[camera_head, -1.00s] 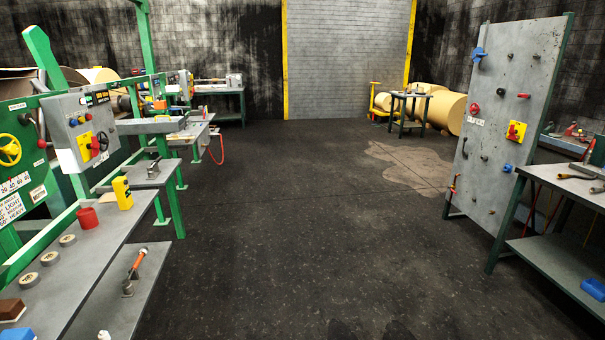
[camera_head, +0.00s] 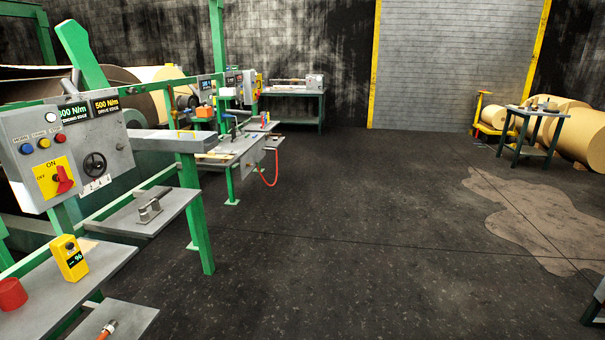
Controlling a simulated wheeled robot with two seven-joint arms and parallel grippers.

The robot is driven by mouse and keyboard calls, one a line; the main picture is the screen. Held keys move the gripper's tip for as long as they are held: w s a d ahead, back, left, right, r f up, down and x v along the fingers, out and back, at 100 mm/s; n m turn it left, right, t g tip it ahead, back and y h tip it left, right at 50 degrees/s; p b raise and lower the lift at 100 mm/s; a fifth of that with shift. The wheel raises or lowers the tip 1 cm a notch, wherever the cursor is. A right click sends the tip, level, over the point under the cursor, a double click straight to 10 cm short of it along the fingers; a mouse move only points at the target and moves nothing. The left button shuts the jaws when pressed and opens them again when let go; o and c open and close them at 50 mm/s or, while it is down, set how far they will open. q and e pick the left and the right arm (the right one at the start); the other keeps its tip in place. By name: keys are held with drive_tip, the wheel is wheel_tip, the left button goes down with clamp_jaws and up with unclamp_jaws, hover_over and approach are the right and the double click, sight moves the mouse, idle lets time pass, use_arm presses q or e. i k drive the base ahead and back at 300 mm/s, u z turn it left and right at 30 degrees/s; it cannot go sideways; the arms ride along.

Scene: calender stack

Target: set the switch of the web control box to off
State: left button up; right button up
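A grey control box (camera_head: 66,146) stands at the left on a green frame. It carries two lit N/m displays, coloured buttons, a black handwheel and a red rotary switch (camera_head: 64,179) on a yellow plate. The plate reads ON at the top and a smaller word at its left. I cannot tell which setting the handle points to. A farther grey box with a yellow plate (camera_head: 258,84) stands behind it, too small to read. I cannot tell from the labels which one is the web control box. Neither gripper is in view.
A shelf with a yellow meter (camera_head: 69,257) and a red cup (camera_head: 11,294) juts out below the near box. A green post (camera_head: 195,213) stands right of it. The dark floor (camera_head: 350,230) in the middle is clear. A small table (camera_head: 531,135) stands far right.

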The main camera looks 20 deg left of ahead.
sight(66, 184)
drive_tip(key=u, duration=0.65)
drive_tip(key=i, duration=1.45)
drive_tip(key=u, duration=0.7)
